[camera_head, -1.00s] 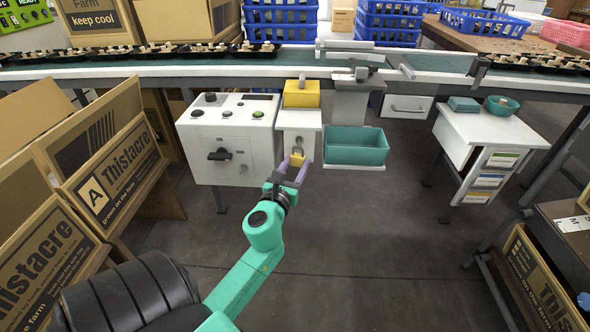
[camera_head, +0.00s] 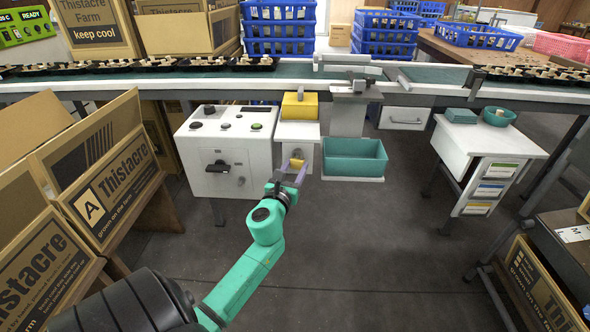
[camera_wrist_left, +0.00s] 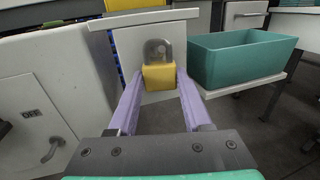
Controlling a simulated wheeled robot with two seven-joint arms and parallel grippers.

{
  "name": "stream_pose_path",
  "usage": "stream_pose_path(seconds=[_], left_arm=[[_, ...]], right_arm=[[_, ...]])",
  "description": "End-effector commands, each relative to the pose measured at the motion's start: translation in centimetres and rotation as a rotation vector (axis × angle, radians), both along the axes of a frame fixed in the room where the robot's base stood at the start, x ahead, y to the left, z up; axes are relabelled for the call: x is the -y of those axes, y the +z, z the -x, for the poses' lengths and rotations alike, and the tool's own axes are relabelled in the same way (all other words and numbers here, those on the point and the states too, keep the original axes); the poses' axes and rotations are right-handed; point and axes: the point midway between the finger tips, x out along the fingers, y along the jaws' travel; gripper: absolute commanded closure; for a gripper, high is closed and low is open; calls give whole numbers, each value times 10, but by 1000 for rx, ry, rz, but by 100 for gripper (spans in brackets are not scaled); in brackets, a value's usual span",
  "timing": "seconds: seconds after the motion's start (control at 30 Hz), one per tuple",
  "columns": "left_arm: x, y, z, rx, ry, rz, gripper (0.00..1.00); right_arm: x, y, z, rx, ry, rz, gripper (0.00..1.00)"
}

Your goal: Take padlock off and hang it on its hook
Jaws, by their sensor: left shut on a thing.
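The yellow padlock (camera_head: 297,163) is in front of the white panel below the yellow box. In the left wrist view its yellow body (camera_wrist_left: 159,77) sits between the purple fingertips and its grey shackle (camera_wrist_left: 158,48) points up. My left gripper (camera_head: 295,168) is shut on the padlock's body. I cannot tell whether the shackle passes through anything. A bent grey metal piece (camera_wrist_left: 52,150), perhaps the hook, sticks out of the control box face near an "OFF" label. My right gripper is not in view.
The white control box (camera_head: 205,150) with a black switch handle (camera_head: 218,167) stands left of the panel. A teal bin (camera_head: 355,158) is close on the right. The conveyor (camera_head: 300,85) runs behind. The floor in front is clear.

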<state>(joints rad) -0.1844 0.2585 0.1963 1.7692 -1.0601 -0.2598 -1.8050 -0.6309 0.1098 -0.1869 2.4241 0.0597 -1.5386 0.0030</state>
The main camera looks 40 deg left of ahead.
Motion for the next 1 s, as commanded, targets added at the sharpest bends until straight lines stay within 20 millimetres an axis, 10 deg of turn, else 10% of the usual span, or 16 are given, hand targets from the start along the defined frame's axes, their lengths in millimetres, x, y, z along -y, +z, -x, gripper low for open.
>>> stream_pose_path(seconds=[0.43,0.47,0.53,1.0], left_arm=[[0,0,0,1,0,0,86],[0,0,0,1,0,0,43],[0,0,0,0,0,0,16],[6,-1,15,-2,0,3,16]], right_arm=[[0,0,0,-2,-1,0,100],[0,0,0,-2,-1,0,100],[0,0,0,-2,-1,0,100],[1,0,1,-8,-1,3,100]])
